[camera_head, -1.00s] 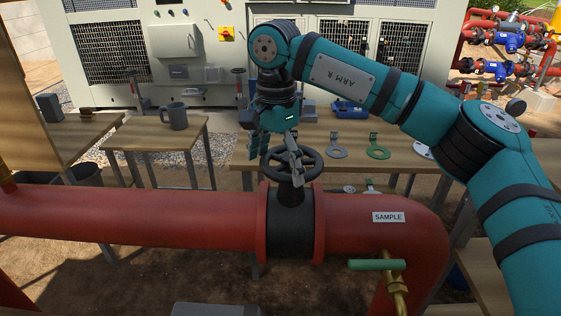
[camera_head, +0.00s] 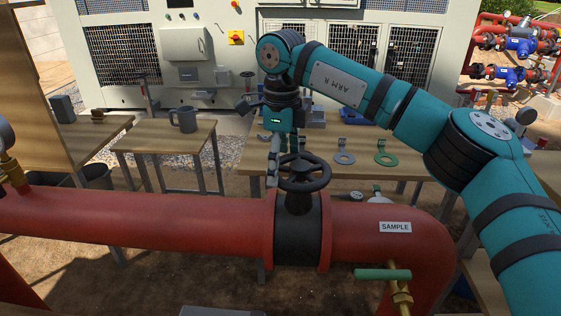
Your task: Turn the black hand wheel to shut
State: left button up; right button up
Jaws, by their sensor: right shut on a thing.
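The black hand wheel (camera_head: 318,182) sits level on top of a black valve body (camera_head: 298,230) in the red pipe. My right gripper (camera_head: 272,174) comes down from above at the wheel's left side. It is shut on the left part of the wheel's rim, and its fingers hide that bit of rim. The right side and front of the wheel are in plain view. My left gripper is not in view.
The red pipe (camera_head: 130,215) runs across the front, with a SAMPLE label and a green-handled tap (camera_head: 383,274) at right. Behind stand a table with flat ring plates (camera_head: 386,158) and a small table with a grey mug (camera_head: 184,119).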

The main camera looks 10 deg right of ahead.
aim_at(301, 155)
jog(key=m, duration=0.2)
jog(key=w+d+m, duration=0.1)
jog(key=m, duration=0.1)
jog(key=shift+w+f+m, duration=0.1)
jog(key=shift+w+m, duration=0.05)
jog(key=shift+m, duration=0.15)
jog(key=m, duration=0.1)
jog(key=d+m, duration=0.1)
jog(key=m, duration=0.2)
jog(key=shift+w+d+f+m, duration=0.1)
jog(key=shift+w+d+m, duration=0.05)
jog(key=shift+w+m, duration=0.2)
jog(key=m, duration=0.1)
jog(key=d+m, duration=0.1)
jog(key=m, duration=0.1)
jog(key=shift+w+b, duration=0.1)
jog(key=shift+b, duration=0.3)
jog(key=shift+d+m+b, duration=0.2)
jog(key=shift+d+m, duration=0.05)
jog(key=shift+m, duration=0.55)
jog(key=shift+d+m+b, duration=0.15)
jog(key=shift+d+m, duration=0.1)
jog(key=shift+m, duration=0.5)
jog(key=o, duration=0.7)
jog(key=shift+o, duration=0.2)
notch_tip(301, 155, up, 12)
